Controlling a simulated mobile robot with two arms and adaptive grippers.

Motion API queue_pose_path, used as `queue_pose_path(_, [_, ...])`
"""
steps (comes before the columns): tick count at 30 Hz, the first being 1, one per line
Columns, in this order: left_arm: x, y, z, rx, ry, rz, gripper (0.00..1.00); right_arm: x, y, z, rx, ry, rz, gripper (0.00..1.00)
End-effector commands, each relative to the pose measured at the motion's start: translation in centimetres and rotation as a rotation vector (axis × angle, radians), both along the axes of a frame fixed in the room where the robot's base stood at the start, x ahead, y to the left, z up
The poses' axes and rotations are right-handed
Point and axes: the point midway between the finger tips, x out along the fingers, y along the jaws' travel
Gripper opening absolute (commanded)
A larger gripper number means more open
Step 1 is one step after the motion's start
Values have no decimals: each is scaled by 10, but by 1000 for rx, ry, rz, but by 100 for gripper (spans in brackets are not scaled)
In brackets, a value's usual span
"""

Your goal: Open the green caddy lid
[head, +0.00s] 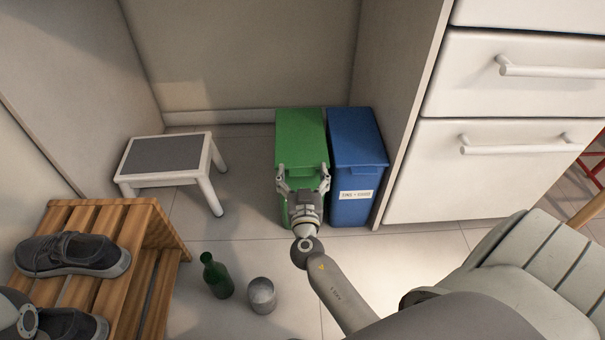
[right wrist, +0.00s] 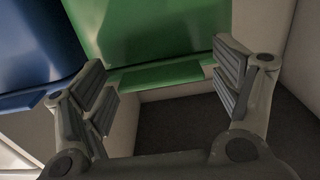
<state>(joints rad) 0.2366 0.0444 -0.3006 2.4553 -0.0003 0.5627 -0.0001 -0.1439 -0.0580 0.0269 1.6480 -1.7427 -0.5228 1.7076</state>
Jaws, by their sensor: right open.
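The green caddy (head: 301,130) stands on the floor against the back wall, with its lid lying closed in the head view. My right gripper (head: 303,172) is at its front, fingers spread and pointing at the caddy. In the right wrist view my right gripper (right wrist: 165,75) is open and empty. A narrow green lip (right wrist: 160,76) of the caddy shows between its fingertips; I cannot tell whether they touch it. The gripper and wrist hide part of the caddy's front. My left gripper is not in view.
A blue bin (head: 356,145) with a label stands close beside the caddy, next to the white drawer unit (head: 490,175). A step stool (head: 165,155) is at left. A green bottle (head: 217,276), a can (head: 261,295) and a wooden shoe rack (head: 100,215) stand nearer.

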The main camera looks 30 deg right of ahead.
Motion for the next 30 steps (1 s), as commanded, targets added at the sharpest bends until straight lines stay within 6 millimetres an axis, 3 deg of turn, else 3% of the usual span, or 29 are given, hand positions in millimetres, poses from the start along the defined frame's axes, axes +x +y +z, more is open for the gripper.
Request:
queue_pose_path(4, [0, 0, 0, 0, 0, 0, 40, 0, 0, 0, 0, 0, 0, 81])
queue_pose_path(19, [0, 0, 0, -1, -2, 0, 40, 1, -1, 2, -2, -3, -1, 17])
queue_pose_path(30, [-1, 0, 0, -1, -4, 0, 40, 2, -3, 3, -5, -5, -2, 8])
